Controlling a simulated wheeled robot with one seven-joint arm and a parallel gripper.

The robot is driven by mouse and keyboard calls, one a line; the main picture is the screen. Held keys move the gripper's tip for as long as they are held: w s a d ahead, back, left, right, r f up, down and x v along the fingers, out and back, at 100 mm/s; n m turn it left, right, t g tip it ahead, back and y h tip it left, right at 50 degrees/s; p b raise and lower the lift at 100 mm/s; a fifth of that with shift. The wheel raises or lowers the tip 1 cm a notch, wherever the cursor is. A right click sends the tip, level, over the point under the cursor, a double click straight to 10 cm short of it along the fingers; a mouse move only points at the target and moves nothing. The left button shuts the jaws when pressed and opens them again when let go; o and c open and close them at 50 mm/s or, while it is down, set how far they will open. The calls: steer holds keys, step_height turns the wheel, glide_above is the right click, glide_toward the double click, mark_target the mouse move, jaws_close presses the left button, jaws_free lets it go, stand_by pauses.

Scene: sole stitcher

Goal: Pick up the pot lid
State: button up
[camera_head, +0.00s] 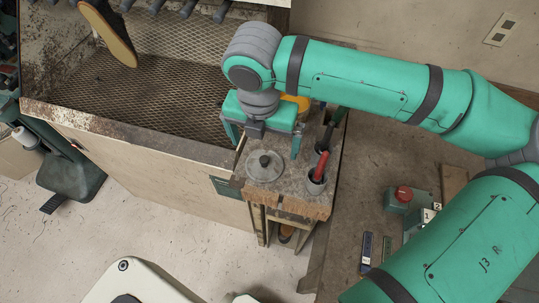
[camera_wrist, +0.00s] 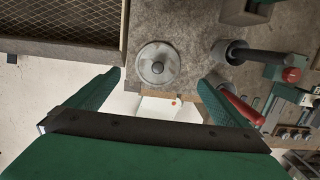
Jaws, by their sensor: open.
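The pot lid (camera_head: 265,166) is a round grey disc with a dark knob in its middle. It lies flat on a small worn wooden ledge (camera_head: 290,200), near its left edge. In the wrist view the lid (camera_wrist: 157,64) is ahead of the fingertips, between their lines and a little left of centre. My gripper (camera_head: 262,146) is open and empty, with its green fingers pointing down just behind the lid in the head view. In the wrist view the fingers (camera_wrist: 163,77) are spread wide and apart from the lid.
A red-handled tool (camera_head: 320,167) stands in a holder right of the lid, with a dark-handled one (camera_head: 328,135) behind it. A mesh-floored bin (camera_head: 150,90) lies to the left. An orange object (camera_head: 298,101) sits behind my gripper. A red button box (camera_head: 404,195) is farther right.

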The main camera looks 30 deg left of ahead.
mark_target(264, 159)
steer(key=shift+w+a+f, duration=0.1)
steer(key=shift+w+f, duration=0.05)
steer(key=shift+f, duration=1.35)
steer(key=shift+w+a+f, duration=0.15)
steer(key=shift+f, duration=1.4)
steer(key=shift+w+a+f, duration=0.1)
steer(key=shift+w+f, duration=0.05)
steer(key=shift+f, duration=1.35)
steer(key=shift+c, duration=0.3)
steer(key=shift+s, duration=0.15)
steer(key=c, duration=0.9)
